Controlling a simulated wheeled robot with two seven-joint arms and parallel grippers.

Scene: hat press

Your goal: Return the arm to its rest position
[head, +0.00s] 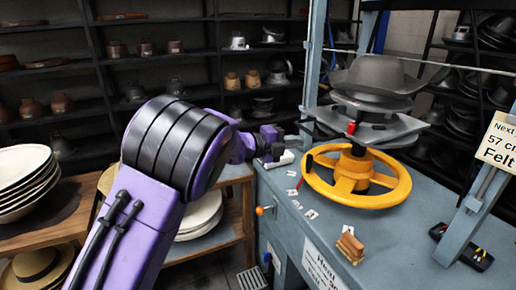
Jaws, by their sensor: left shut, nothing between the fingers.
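My purple and black left arm reaches in from the lower left. My left gripper (292,139) is small and dark at its far end, by the left edge of the blue-grey press table. It is shut with nothing in it. A yellow handwheel (357,190) is to the right of the gripper, apart from it. A grey felt hat (377,76) rests on top of the press plates above the wheel. My right gripper is not in view.
The press table (400,240) carries a wooden brush (350,246) and a black tray (461,246) of small tools. Blue-grey posts (315,75) frame the press. White bowl-like stacks (25,180) stand on wooden shelving at left. Dark shelves of hat forms line the back.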

